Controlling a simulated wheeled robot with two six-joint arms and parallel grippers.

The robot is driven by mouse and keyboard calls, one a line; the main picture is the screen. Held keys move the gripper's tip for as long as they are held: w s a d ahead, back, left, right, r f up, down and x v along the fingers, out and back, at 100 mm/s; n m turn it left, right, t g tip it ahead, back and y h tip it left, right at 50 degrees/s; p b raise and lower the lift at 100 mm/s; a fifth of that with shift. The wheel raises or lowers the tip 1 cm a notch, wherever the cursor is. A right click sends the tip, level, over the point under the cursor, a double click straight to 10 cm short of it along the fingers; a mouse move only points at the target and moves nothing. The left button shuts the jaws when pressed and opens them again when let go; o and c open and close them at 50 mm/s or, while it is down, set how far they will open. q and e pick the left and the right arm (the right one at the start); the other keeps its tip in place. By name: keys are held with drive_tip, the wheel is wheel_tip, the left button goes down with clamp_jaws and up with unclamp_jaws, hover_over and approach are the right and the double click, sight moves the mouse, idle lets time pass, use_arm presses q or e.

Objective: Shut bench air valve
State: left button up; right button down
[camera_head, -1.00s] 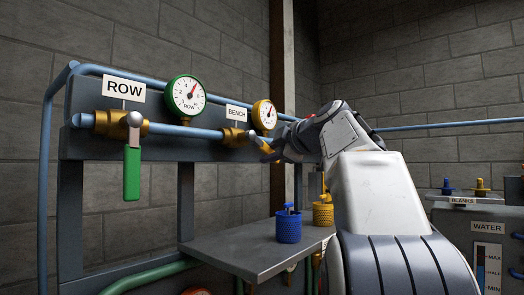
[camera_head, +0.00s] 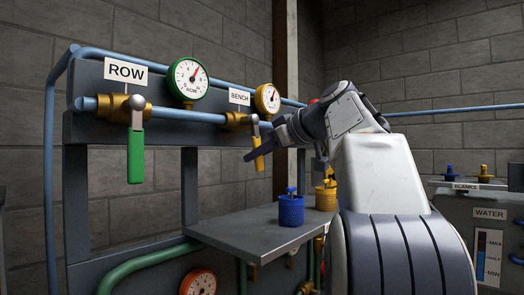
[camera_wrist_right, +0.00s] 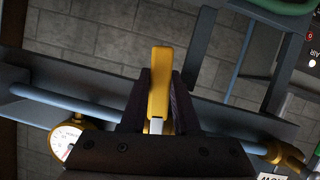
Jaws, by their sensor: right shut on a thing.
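The bench air valve (camera_head: 236,120) is a brass body on the blue pipe under the BENCH sign (camera_head: 239,97). Its yellow lever (camera_head: 258,162) hangs almost straight down, across the pipe. My right gripper (camera_head: 262,154) is shut on the lever. In the right wrist view the yellow lever (camera_wrist_right: 160,80) stands between the two dark fingers of the gripper (camera_wrist_right: 159,100), its tip sticking out past them. A yellow-rimmed gauge (camera_head: 267,98) sits just right of the valve. My left gripper is not in view.
The ROW valve (camera_head: 122,107) with its green lever (camera_head: 135,155) hanging down is to the left, beside a green gauge (camera_head: 187,79). Below, a grey shelf (camera_head: 245,240) carries a blue pot (camera_head: 291,210) and a yellow pot (camera_head: 326,197). A water tank (camera_head: 470,235) stands at right.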

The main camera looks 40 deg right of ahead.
drive_tip(key=shift+s+a+f+m+y, duration=0.1)
drive_tip(key=shift+a+m+y, duration=0.15)
drive_tip(key=shift+a+m, duration=0.15)
drive_tip(key=shift+s+a+f+m+y, duration=0.1)
drive_tip(key=shift+a+m+y, duration=0.15)
drive_tip(key=shift+a+m, duration=0.15)
drive_tip(key=c, duration=0.6)
unclamp_jaws()
drive_tip(key=shift+c, duration=0.2)
drive_tip(key=v, duration=1)
drive_tip(key=shift+d+r+b, duration=0.15)
drive_tip(key=shift+r+b, duration=0.1)
drive_tip(key=shift+b, duration=0.05)
